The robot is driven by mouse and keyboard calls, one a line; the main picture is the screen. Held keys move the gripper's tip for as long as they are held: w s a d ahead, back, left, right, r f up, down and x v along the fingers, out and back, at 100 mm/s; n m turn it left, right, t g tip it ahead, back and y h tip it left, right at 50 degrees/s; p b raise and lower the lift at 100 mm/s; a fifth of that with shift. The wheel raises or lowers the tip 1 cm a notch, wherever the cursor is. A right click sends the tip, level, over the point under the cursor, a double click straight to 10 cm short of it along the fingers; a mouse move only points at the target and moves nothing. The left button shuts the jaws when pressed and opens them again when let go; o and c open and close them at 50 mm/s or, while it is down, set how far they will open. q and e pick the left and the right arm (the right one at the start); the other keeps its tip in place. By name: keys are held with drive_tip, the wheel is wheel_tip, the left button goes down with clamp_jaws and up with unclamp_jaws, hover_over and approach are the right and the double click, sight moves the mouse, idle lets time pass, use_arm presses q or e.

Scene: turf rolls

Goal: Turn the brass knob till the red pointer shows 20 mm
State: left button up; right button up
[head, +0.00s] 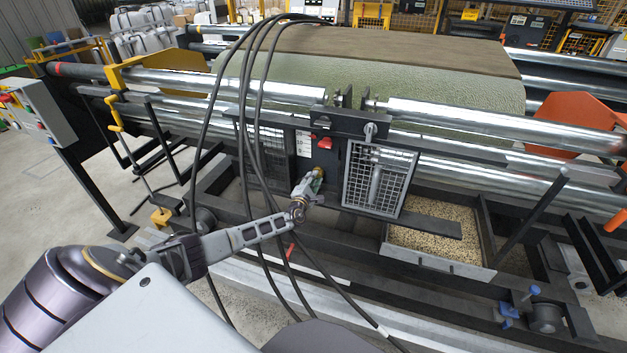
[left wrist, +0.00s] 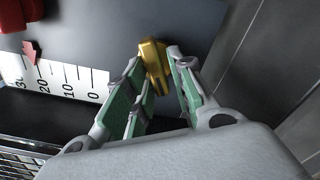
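The brass knob (left wrist: 154,60) stands out from a dark panel in the left wrist view. My left gripper (left wrist: 156,72) has its green-padded fingers on both sides of the knob and looks shut on it. A white scale (left wrist: 70,78) on the panel is marked 0, 10, 20 and 30. The red pointer (left wrist: 31,51) has its tip at the scale between 20 and 30. In the head view my left gripper (head: 314,184) is at the panel, below the red pointer (head: 325,143) and the scale (head: 303,144); it mostly hides the knob. My right gripper is out of view.
A mesh guard (head: 378,178) stands right of the panel. Steel rollers (head: 480,112) and the turf roll (head: 400,75) lie above and behind. A tray of grain (head: 437,262) sits lower right.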

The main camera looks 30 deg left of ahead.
use_arm(q)
drive_tip(key=shift+o, duration=0.5)
drive_tip(key=shift+r, duration=0.1)
drive_tip(key=shift+s, duration=0.1)
drive_tip(key=v, duration=1.1)
drive_tip(key=shift+s+d, duration=0.2)
drive_tip(key=shift+s, duration=0.15)
idle(0.8)
